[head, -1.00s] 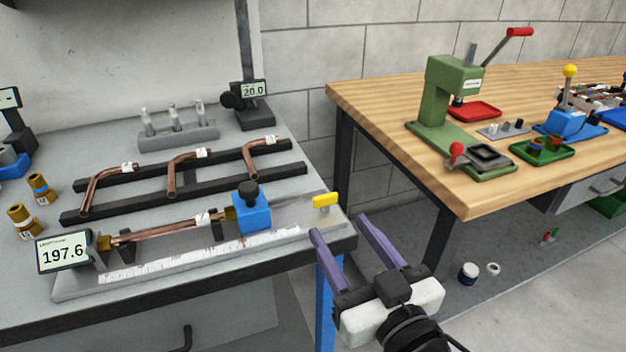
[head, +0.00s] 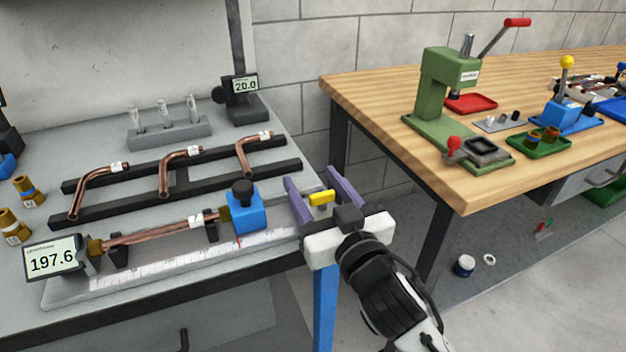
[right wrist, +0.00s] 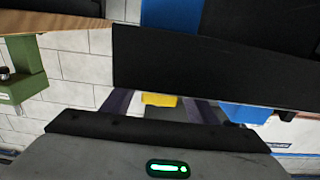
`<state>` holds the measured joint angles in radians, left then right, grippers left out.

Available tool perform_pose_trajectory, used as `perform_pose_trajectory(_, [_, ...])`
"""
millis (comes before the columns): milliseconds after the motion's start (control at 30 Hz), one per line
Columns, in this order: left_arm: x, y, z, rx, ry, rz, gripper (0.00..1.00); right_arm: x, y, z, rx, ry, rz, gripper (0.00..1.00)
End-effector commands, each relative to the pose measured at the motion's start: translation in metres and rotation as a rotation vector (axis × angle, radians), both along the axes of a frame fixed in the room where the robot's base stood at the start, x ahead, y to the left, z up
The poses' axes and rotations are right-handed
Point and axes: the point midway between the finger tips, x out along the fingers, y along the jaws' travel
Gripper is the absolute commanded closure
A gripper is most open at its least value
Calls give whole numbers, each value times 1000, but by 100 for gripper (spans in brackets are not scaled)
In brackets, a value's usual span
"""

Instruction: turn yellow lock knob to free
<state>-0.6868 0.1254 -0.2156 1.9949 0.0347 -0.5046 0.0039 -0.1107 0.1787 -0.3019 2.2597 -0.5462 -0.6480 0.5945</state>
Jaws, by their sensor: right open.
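The yellow lock knob (head: 321,198) is a small flat bar at the right end of the measuring bench on the grey table. It also shows, partly covered, in the right wrist view (right wrist: 159,100). My right gripper (head: 315,182) is open, with one purple finger on each side of the knob and a gap to both. In the right wrist view its fingers (right wrist: 158,106) are mostly hidden. The blue clamp block (head: 245,211) with a black knob stands left of the gripper. A copper tube (head: 150,233) lies along the bench. My left gripper is not in view.
A length display (head: 52,260) reading 197.6 stands at the bench's left end. Bent copper tubes lie on a black rack (head: 230,183) behind. A wooden table (head: 390,110) with a green press (head: 437,90) stands right, across a gap.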

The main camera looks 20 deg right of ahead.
Motion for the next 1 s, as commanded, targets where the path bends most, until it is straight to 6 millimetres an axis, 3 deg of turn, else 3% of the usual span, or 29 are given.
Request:
perform_pose_trajectory(367, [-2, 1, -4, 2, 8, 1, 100, 7, 0, 0, 0, 1, 0, 47])
perform_pose_trajectory(633, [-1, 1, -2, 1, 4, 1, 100, 7, 0, 0, 0, 0, 0, 88])
perform_pose_trajectory(1000, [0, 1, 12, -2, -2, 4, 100, 7, 1, 2, -4, 2, 62, 88])
